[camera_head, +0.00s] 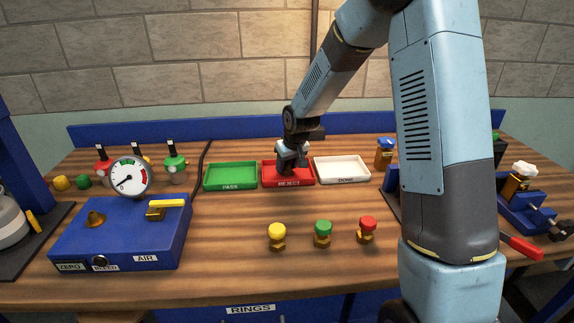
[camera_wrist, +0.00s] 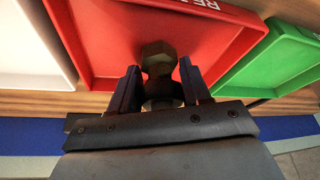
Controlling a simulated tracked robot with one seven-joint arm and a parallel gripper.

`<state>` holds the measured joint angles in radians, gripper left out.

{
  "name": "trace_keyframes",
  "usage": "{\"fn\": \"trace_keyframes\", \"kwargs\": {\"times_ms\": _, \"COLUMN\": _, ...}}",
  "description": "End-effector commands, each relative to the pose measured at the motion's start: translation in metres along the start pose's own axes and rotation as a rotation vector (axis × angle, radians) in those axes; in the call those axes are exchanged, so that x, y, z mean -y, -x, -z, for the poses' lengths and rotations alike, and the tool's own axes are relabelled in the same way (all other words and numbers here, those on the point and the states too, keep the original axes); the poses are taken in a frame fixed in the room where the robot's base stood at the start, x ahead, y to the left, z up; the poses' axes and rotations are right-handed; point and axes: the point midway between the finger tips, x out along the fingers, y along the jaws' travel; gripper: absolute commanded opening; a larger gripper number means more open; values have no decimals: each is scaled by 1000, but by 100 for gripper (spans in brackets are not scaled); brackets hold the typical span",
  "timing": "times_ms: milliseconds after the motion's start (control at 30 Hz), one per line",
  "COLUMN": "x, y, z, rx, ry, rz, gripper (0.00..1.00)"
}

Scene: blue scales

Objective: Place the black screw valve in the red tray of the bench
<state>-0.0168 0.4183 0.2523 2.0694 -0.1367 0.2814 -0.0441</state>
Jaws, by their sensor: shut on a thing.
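My gripper (camera_head: 291,166) is at the red tray (camera_head: 267,179) marked REJECT in the head view, reaching down over it. In the wrist view the gripper (camera_wrist: 159,68) is shut on a dark brass fitting with a hexagonal end (camera_wrist: 157,52), taken to be the black screw valve. The fitting is over the floor of the red tray (camera_wrist: 85,45). Its cap is hidden by the gripper, so I cannot see its black colour. I cannot tell whether the fitting touches the tray floor.
A green PASS tray (camera_head: 230,189) adjoins on the left and a white DONE tray (camera_head: 342,182) on the right. Yellow (camera_head: 277,232), green (camera_head: 322,230) and red (camera_head: 367,225) valves stand in front. A blue gauge box (camera_head: 120,245) is at left; a blue-topped valve (camera_head: 386,142) stands right.

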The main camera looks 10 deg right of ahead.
Motion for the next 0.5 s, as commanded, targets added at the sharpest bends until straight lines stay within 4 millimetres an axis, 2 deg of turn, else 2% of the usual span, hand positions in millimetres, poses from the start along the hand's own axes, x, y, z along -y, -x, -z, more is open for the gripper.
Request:
{"fn": "trace_keyframes", "kwargs": {"times_ms": 333, "x": 0, "y": -3, "z": -1, "rx": -1, "ry": 0, "rz": 0, "gripper": 12}}
{"fn": "trace_keyframes", "kwargs": {"times_ms": 367, "x": 0, "y": -3, "z": -1, "rx": -1, "ry": 0, "rz": 0, "gripper": 49}}
{"fn": "trace_keyframes", "kwargs": {"times_ms": 500, "x": 0, "y": -2, "z": -1, "rx": -1, "ry": 0, "rz": 0, "gripper": 63}}
